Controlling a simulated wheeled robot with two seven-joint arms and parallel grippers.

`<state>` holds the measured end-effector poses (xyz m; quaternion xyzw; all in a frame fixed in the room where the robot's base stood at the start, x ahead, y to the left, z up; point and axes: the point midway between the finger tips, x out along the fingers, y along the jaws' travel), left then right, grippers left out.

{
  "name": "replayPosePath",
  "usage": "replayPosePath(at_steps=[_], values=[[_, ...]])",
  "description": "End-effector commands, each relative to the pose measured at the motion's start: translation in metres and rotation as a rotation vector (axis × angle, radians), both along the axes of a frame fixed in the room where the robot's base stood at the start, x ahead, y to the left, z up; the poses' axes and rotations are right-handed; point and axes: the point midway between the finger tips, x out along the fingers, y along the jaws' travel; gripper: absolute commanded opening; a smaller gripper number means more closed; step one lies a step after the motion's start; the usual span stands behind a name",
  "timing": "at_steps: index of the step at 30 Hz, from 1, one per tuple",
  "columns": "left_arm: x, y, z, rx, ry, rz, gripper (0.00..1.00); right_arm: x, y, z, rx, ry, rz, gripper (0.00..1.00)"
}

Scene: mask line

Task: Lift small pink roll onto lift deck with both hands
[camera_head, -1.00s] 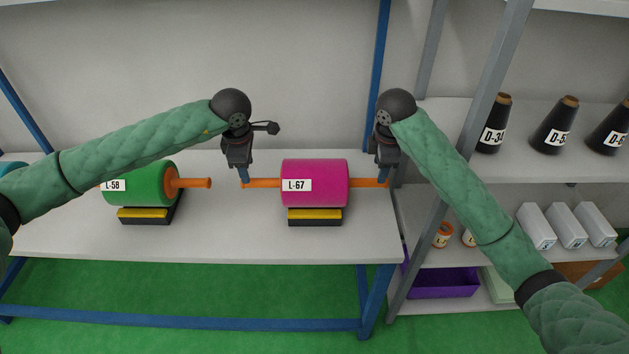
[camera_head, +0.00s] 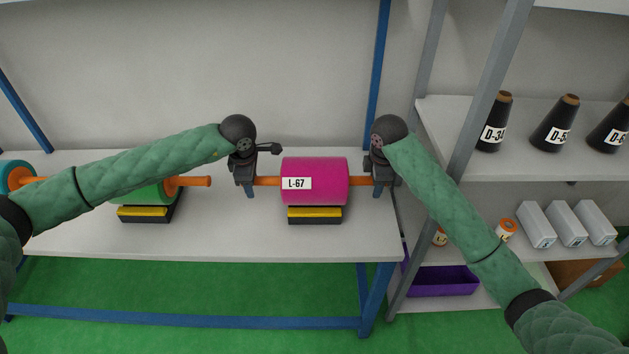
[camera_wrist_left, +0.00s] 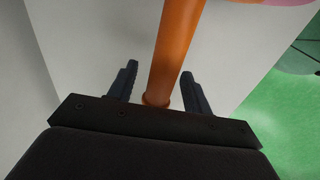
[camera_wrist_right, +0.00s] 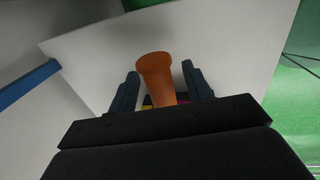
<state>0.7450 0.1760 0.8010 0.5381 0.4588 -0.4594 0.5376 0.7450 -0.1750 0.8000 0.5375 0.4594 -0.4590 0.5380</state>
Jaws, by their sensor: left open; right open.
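The pink roll (camera_head: 320,178), labelled L-67, rests on a black and yellow cradle (camera_head: 314,214) on the shelf table. Orange handles stick out at both ends. My left gripper (camera_head: 249,190) is open around the left handle, and the handle (camera_wrist_left: 176,50) lies between its fingers in the left wrist view. My right gripper (camera_head: 378,190) is open around the right handle, whose end (camera_wrist_right: 155,68) shows between the fingers in the right wrist view. The lift deck is not recognisable in these views.
A green roll (camera_head: 150,192) on its own cradle and a teal roll (camera_head: 15,174) stand to the left, partly behind my left arm. A grey rack (camera_head: 550,168) with black cones (camera_head: 556,125), white boxes (camera_head: 567,225) and a purple bin (camera_head: 443,281) stands at the right.

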Motion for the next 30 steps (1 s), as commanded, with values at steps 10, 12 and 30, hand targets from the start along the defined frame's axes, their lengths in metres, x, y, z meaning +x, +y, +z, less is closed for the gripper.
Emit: replayPosePath(at_steps=[10, 12, 30], values=[[0.000, 0.000, 0.000, 0.000, 0.000, 0.000, 0.03, 0.000, 0.000, 0.000, 0.000, 0.000, 0.000, 0.03], [0.000, 0.000, 0.000, 0.000, 0.000, 0.000, 0.00, 0.000, 0.000, 0.000, 0.000, 0.000, 0.000, 0.00], [0.000, 0.000, 0.013, -0.001, 0.000, -0.001, 0.00, 0.000, 0.000, 0.013, 0.000, -0.001, 0.000, 0.00]])
